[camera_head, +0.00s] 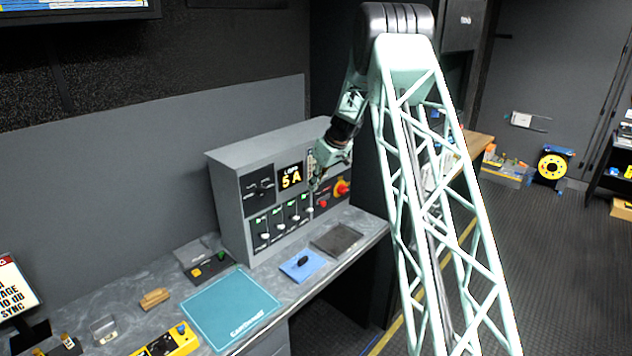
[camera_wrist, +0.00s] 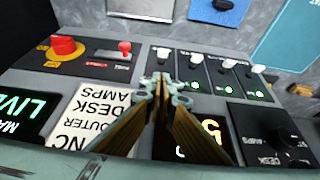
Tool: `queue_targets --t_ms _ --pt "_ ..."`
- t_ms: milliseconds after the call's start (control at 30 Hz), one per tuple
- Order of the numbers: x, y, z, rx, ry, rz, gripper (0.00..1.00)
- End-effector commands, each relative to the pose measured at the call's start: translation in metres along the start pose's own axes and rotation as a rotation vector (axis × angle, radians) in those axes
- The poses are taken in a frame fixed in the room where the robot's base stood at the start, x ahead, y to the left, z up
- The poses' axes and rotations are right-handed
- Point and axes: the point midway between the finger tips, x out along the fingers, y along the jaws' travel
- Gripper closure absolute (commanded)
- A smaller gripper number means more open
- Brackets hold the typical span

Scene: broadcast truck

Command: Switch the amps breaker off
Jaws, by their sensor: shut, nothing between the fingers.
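A row of several breakers with pale-tipped levers (camera_head: 280,227) is on the front of the grey control box (camera_head: 228,178). In the wrist view, which is upside down, the levers (camera_wrist: 228,65) run across the top, with green lights beside several of them. I cannot read which breaker is amps. My gripper (camera_head: 318,184) is shut and empty in front of the panel. In the wrist view its fingertips (camera_wrist: 163,88) are close to the leftmost lever (camera_wrist: 162,54) and cover part of that breaker. I cannot tell whether they touch it.
A load display (camera_head: 290,176) reads 5 A. A red button (camera_head: 342,187) and a small red switch (camera_wrist: 124,47) are beside the breakers. A rotary selector (camera_wrist: 285,140) has AMPS and DESK marks. A blue pad (camera_head: 303,266) and teal mat (camera_head: 230,307) lie in front.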

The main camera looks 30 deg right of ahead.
Motion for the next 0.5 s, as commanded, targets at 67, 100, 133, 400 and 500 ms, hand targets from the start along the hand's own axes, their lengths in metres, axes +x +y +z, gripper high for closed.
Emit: queue_targets --t_ms 67,100,133,400,500 --pt "0.008 0.0 0.0 0.0 0.0 0.0 1.0" --pt "0.013 0.0 0.0 0.001 -0.001 0.0 1.0" --pt "0.016 0.0 0.0 0.001 -0.001 -0.001 1.0" --pt "0.044 0.0 0.0 0.002 0.0 0.0 1.0" --pt "0.053 0.0 0.0 0.001 0.0 0.0 1.0"
